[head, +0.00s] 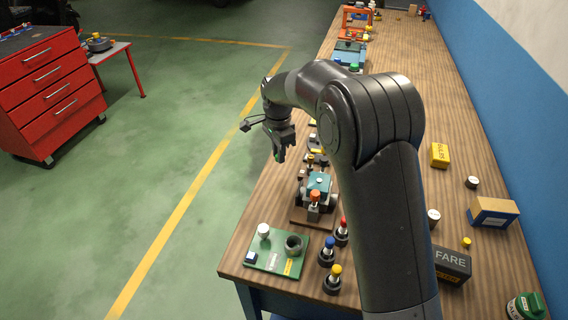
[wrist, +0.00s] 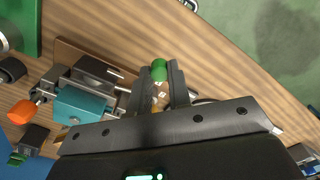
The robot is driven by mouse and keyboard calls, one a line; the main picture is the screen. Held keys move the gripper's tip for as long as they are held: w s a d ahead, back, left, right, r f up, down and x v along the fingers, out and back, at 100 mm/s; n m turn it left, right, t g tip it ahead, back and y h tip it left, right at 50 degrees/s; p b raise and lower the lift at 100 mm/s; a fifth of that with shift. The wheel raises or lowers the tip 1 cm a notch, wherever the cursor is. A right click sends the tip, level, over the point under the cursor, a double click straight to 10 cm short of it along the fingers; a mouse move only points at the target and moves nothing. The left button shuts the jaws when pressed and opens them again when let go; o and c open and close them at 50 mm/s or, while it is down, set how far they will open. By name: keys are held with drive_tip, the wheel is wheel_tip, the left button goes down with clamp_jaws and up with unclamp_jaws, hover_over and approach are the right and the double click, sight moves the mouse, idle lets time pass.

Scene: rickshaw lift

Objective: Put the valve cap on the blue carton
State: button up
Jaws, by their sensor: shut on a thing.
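My gripper (head: 283,150) hangs above the left edge of the bench, left of my arm. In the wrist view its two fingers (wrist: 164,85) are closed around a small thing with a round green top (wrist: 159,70). I cannot tell for sure that this is the valve cap, as the fingers hide most of it. The blue carton (head: 486,217), a box with a blue front and a tan top, stands at the right side of the bench, far from my gripper and beyond my arm. Its top looks bare.
A vise with a teal block (head: 319,184) and an orange knob stands below my gripper. Nearby are a green board (head: 262,262) and bottles with coloured caps (head: 328,250). A black FARE box (head: 452,262), yellow box (head: 440,155) and small yellow cap (head: 466,242) lie right.

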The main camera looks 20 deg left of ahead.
drive_tip(key=shift+d+r, duration=0.1)
drive_tip(key=shift+r, duration=0.7)
drive_tip(key=w+d+r+m, duration=0.1)
drive_tip(key=w+d+m, duration=0.2)
drive_tip(key=d, duration=0.8)
drive_tip(key=w+d+r+m, duration=0.2)
drive_tip(key=w+d+m, duration=0.1)
drive_tip(key=d, duration=0.7)
drive_tip(key=w+d+r+m, duration=0.1)
drive_tip(key=w+d+m, duration=0.2)
drive_tip(key=d, duration=0.8)
drive_tip(key=s+d+r+m, duration=0.2)
drive_tip(key=d+m, duration=0.2)
drive_tip(key=d, duration=1.1)
drive_tip(key=m, duration=0.5)
hover_over(499, 205)
wheel_tip(499, 205, down, 2)
drive_tip(key=shift+f, duration=3.15)
drive_tip(key=shift+f, duration=0.1)
